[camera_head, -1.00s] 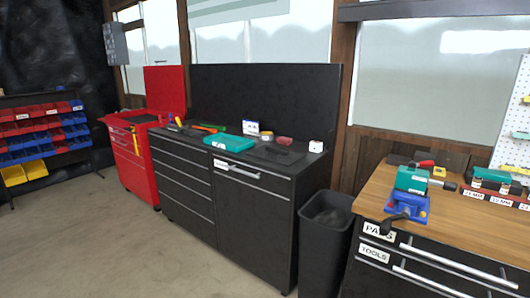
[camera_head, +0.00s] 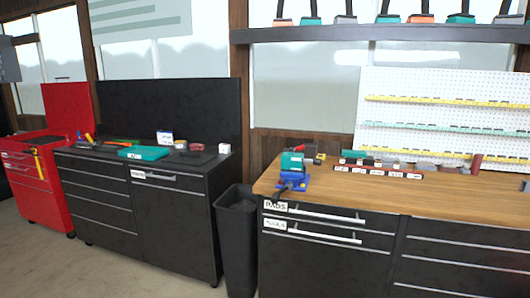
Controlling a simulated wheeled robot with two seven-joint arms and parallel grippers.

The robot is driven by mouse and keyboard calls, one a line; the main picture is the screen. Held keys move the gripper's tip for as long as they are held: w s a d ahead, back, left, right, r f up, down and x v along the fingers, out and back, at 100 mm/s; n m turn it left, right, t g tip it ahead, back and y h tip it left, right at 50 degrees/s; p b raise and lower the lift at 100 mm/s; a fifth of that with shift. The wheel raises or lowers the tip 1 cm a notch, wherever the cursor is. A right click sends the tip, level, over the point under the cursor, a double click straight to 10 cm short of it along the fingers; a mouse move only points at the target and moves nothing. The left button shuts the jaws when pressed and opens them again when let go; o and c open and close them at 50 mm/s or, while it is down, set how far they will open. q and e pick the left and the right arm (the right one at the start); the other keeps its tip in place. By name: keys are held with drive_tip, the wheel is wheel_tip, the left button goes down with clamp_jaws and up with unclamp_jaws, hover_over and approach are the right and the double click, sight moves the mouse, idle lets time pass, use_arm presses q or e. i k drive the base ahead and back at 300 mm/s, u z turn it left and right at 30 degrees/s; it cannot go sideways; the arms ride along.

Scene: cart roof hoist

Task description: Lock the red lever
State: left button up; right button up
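A teal and blue device (camera_head: 291,170), like a small vise, stands on the left end of the wooden workbench. A small red part (camera_head: 320,157) shows at its right, beside a dark piece; I cannot tell whether it is the red lever or how it is set. A dark handle sticks out at the device's lower front. Neither of my grippers is in the head view.
The wooden workbench (camera_head: 430,197) has black drawers below and a pegboard (camera_head: 440,110) behind. A black bin (camera_head: 236,240) stands left of it. Beyond are a black cabinet (camera_head: 150,215) and a red tool cart (camera_head: 30,190). Grey floor is open at lower left.

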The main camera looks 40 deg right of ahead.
sight(298, 148)
drive_tip(key=u, duration=0.2)
drive_tip(key=k, duration=0.45)
drive_tip(key=z, duration=0.6)
drive_tip(key=i, duration=0.65)
drive_tip(key=z, duration=0.7)
drive_tip(key=i, duration=0.85)
drive_tip(key=u, duration=0.3)
